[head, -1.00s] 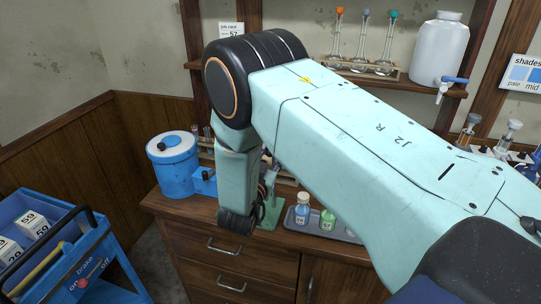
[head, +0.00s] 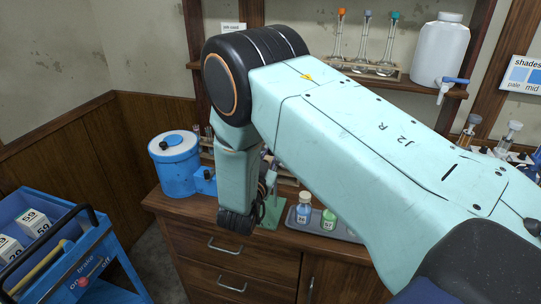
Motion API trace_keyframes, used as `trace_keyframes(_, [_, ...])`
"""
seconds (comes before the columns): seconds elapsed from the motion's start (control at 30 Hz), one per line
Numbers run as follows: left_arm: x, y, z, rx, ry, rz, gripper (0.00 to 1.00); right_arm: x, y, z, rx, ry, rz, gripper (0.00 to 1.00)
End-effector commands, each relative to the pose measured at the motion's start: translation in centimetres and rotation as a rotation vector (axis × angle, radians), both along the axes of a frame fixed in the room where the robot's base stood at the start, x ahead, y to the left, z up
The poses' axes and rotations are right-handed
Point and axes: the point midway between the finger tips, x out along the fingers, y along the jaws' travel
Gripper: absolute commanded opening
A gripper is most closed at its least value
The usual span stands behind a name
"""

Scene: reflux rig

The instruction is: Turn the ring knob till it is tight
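My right arm crosses the picture from the lower right and bends down at its black elbow, over the wooden counter (head: 255,250). Its pale green forearm and black wrist hang in front of a green stand base (head: 273,212). Small grey and dark parts show in the narrow gap just right of the forearm, and I cannot tell which belong to my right gripper and which to the rig. The gripper's fingers cannot be made out. I cannot make out the ring knob; the arm covers much of that area. My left gripper is not in view.
A blue drum (head: 175,163) stands left of the forearm. A grey tray (head: 296,222) with small bottles (head: 304,214) is to its right. A shelf above holds flasks (head: 363,45) and a white jug (head: 438,50). A blue cart (head: 108,257) stands at the lower left.

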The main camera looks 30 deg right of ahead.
Motion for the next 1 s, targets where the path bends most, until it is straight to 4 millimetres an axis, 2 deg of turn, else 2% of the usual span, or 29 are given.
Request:
trace_keyframes(0.03, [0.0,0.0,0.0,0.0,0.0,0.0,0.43,0.1,-0.1,0.2,0.0,-0.005,-0.003,0.22])
trace_keyframes(0.3, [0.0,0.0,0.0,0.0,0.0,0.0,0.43,0.0,-0.1,0.1,0.0,-0.002,-0.003,0.43])
trace_keyframes(0.67, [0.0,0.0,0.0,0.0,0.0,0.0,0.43,-0.4,0.5,0.1,-0.001,0.0,-0.001,0.43])
trace_keyframes(1.0, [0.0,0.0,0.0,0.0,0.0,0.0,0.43,-3.6,4.4,0.1,-0.002,-0.001,0.001,0.43])
